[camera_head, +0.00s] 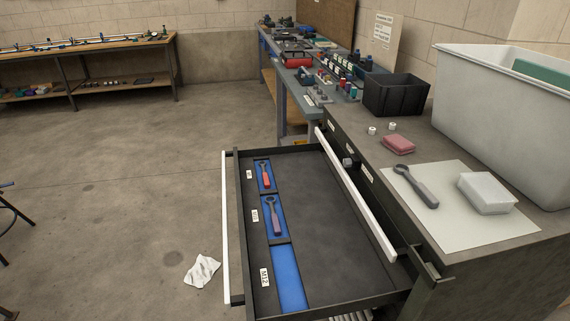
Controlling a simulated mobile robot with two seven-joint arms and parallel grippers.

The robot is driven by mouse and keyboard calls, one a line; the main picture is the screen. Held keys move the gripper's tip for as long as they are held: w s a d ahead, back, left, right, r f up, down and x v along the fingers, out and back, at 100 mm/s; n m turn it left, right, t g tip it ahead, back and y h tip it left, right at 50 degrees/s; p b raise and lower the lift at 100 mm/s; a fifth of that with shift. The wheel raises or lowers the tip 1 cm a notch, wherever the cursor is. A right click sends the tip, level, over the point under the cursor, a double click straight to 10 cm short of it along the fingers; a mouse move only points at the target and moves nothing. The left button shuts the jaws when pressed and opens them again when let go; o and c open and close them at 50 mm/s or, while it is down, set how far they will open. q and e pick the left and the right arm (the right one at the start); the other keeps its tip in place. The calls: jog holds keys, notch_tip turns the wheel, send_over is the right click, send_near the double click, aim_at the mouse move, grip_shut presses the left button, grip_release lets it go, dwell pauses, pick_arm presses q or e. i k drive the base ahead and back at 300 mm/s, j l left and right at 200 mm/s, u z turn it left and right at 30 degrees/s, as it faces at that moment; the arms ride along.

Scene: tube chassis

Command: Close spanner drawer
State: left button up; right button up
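The spanner drawer (335,225) is pulled out to the left of the grey cabinet (470,262). Its white front handle bar (225,225) faces left, over the floor. Three labelled blue slots lie along the drawer's front side. A small red-handled spanner (265,176) lies in the far slot and a larger grey spanner (272,214) in the middle slot. The near blue slot (287,278) is empty. Another grey spanner (417,186) lies on a white sheet (467,232) on the cabinet top. Neither of my grippers is in view.
A second white bar (354,195) runs along the cabinet's front. A white block (487,192), a pink block (398,145), a black bin (396,94) and a big pale tub (500,120) stand on top. A crumpled white cloth (202,271) lies on otherwise clear floor left of the drawer.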

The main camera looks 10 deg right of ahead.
aim_at(327, 260)
jog(key=j+z, duration=0.1)
jog(key=j, duration=0.25)
jog(key=k+j+z, duration=0.15)
jog(key=j, duration=0.2)
jog(key=j+z, duration=0.1)
jog(key=j, duration=0.25)
jog(key=j+z, duration=0.15)
jog(key=z, duration=0.25)
jog(key=j+z, duration=0.15)
jog(key=z, duration=0.2)
jog(key=j+z, duration=0.15)
jog(key=z, duration=0.25)
jog(key=k+l, duration=0.05)
